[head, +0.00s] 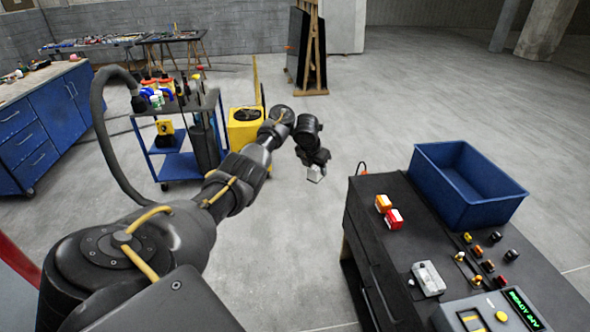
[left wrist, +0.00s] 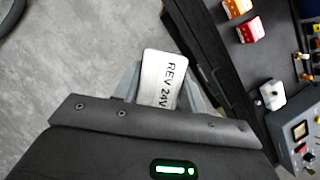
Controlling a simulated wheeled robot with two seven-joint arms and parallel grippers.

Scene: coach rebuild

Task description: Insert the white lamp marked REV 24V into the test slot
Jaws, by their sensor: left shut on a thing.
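The white lamp (left wrist: 160,75) shows in the left wrist view with the dark text REV 24V facing the camera. In the head view the lamp (head: 316,174) is a small pale block at the tip of my left gripper (head: 314,166). My left gripper is shut on it and holds it above the floor, left of the dark bench and apart from it. A grey tester (head: 455,310) with a lit green display sits at the bench's near right. I cannot tell for certain which opening is the test slot. My right gripper is not in view.
The dark bench (head: 385,240) carries a blue bin (head: 470,212), an orange block (head: 383,203), a red block (head: 394,219), a pale fixture (head: 428,279) and several knobs. A blue trolley (head: 181,168) stands at the left. The floor between is clear.

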